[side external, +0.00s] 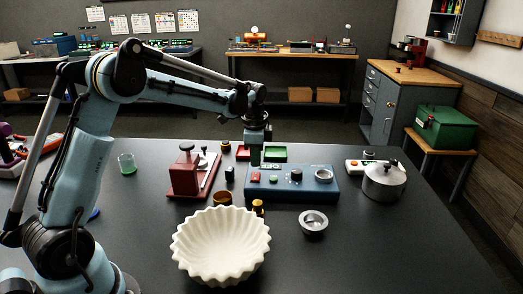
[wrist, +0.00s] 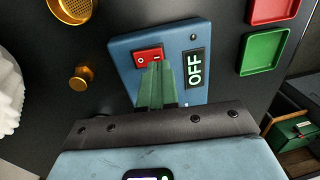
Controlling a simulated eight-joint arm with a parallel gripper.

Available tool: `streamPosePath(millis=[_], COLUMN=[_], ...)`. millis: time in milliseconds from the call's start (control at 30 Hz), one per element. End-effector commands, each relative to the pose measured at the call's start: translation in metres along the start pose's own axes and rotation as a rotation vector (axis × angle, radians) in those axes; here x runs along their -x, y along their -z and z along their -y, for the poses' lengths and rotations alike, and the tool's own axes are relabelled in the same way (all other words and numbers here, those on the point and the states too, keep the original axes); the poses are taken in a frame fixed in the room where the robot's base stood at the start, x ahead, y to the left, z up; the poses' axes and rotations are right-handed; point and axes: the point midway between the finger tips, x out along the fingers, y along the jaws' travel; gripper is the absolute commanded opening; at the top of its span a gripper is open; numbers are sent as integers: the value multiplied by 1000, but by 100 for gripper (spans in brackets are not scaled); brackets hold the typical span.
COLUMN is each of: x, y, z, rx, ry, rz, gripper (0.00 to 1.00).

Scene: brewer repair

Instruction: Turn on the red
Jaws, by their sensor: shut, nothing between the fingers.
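A red rocker switch (wrist: 142,55) with O and I marks sits on a blue control box (wrist: 180,38) in the wrist view. A display beside it reads OFF (wrist: 195,69). In the side view the blue box (side external: 315,188) stands mid-table, and the red switch (side external: 255,177) is at its left end. My gripper (wrist: 158,65) is shut and empty. Its green fingertips are over the I end of the switch; I cannot tell whether they touch it. In the side view my gripper (side external: 256,162) points down above the box's left end.
A white fluted bowl (side external: 220,245) stands in front of the box. A red press (side external: 187,175) is left, a metal pot (side external: 384,182) right. A small metal cup (side external: 314,222) stands in front. Red (wrist: 272,11) and green (wrist: 262,50) trays lie behind.

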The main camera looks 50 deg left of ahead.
Motion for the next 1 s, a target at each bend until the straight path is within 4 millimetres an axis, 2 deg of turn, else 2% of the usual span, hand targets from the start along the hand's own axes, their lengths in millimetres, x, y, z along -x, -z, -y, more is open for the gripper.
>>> streamPosePath(millis=[100,300,1000], x=[-15,-27,-31], y=[0,0,0], z=[0,0,0], rx=[0,0,0], ry=[0,1,0], rz=[0,0,0], gripper=[0,0,0])
